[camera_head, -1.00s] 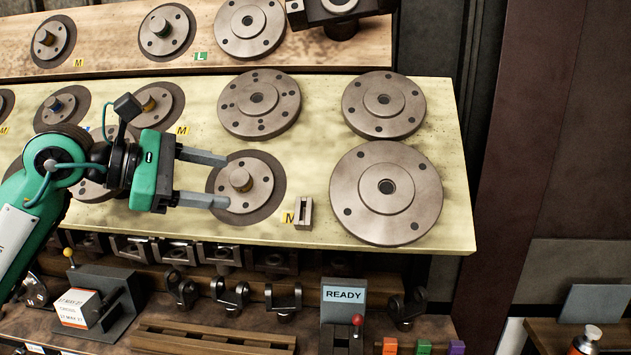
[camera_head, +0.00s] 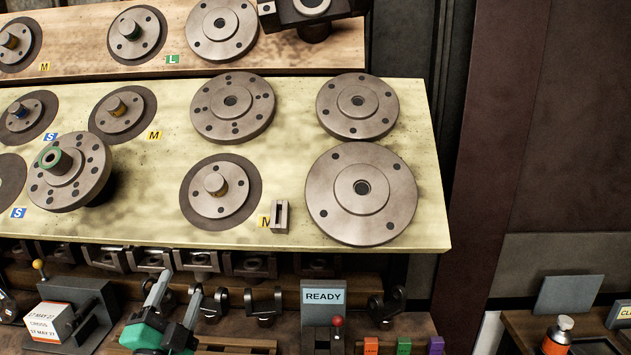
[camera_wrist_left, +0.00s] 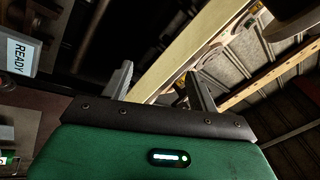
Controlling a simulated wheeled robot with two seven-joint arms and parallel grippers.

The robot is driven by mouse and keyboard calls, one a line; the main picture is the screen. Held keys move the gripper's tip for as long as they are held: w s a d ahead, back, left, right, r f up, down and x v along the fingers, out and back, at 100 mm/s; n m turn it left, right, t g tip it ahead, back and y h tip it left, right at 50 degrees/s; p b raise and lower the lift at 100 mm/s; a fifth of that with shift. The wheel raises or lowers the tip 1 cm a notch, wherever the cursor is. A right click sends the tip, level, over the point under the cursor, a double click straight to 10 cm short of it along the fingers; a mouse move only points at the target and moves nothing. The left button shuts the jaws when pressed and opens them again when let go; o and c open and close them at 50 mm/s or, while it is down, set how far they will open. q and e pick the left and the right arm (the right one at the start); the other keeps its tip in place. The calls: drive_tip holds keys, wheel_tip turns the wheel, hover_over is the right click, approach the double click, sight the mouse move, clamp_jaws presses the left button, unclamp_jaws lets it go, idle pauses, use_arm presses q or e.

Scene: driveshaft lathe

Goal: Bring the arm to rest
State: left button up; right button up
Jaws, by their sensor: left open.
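My left gripper (camera_head: 173,308) is low in the head view, in front of the pale board's front edge. Its two grey fingers point up and stand apart, with nothing between them. In the left wrist view the fingers of my left gripper (camera_wrist_left: 162,90) are also apart and empty, with the board's edge beyond them. The rest of the left arm is below the head view. My right gripper does not show.
The pale board (camera_head: 290,120) holds several round flanges, including a large one (camera_head: 361,194) at right. A READY sign (camera_head: 323,298), a boxed stand (camera_head: 80,315) and several forked yokes (camera_head: 263,306) stand on the lower bench near the gripper.

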use_arm(q)
drive_tip(key=s+a+f+n+g+y, duration=0.1)
drive_tip(key=s+f+n+g, duration=0.35)
drive_tip(key=f, duration=0.65)
drive_tip(key=s+a+f+n+g+y, duration=0.15)
drive_tip(key=s+f+n+g, duration=0.35)
drive_tip(key=f, duration=0.6)
drive_tip(key=s+d+f+n+g+h, duration=0.15)
drive_tip(key=s+f+g, duration=0.3)
drive_tip(key=s, duration=0.45)
drive_tip(key=s+d+f+g, duration=0.2)
drive_tip(key=s+f+g, duration=0.3)
drive_tip(key=s, duration=0.4)
wheel_tip(320, 180, down, 33)
drive_tip(key=s, duration=0.2)
drive_tip(key=s+a+f+g, duration=0.1)
drive_tip(key=s+a+f, duration=0.2)
drive_tip(key=s+f, duration=1.5)
drive_tip(key=shift+s+a+f+g, duration=0.15)
drive_tip(key=shift+a+f+g, duration=0.05)
drive_tip(key=shift+f+g, duration=0.25)
